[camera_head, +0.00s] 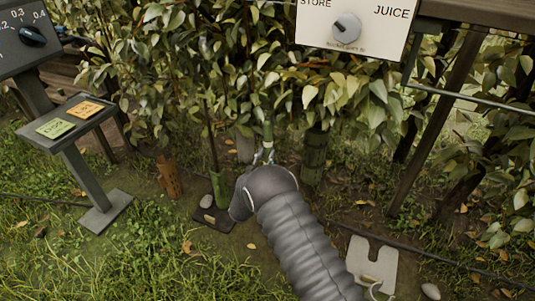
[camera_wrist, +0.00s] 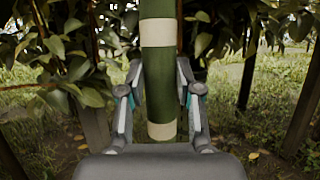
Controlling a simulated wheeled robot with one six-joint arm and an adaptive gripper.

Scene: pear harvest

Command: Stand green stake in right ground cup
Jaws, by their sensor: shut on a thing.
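The green stake (camera_wrist: 158,80) has cream bands and stands upright between the fingers of my gripper (camera_wrist: 160,110) in the wrist view. Its cream lower end shows just above the gripper body, and its top runs out of the picture. In the head view a short part of the stake (camera_head: 268,131) shows above my gripper (camera_head: 264,155), and leaves hide what is above. My gripper is shut on the stake in front of the foliage. I cannot make out the right ground cup for certain; my arm covers part of the ground.
A green tube (camera_head: 220,190) stands on a dark plate (camera_head: 213,221) left of my gripper. A brown sleeve (camera_head: 168,177) and a green sleeve (camera_head: 314,158) stand among the plants. A notched pale plate (camera_head: 378,265) lies right of my arm. A dial sign (camera_head: 352,22) hangs above.

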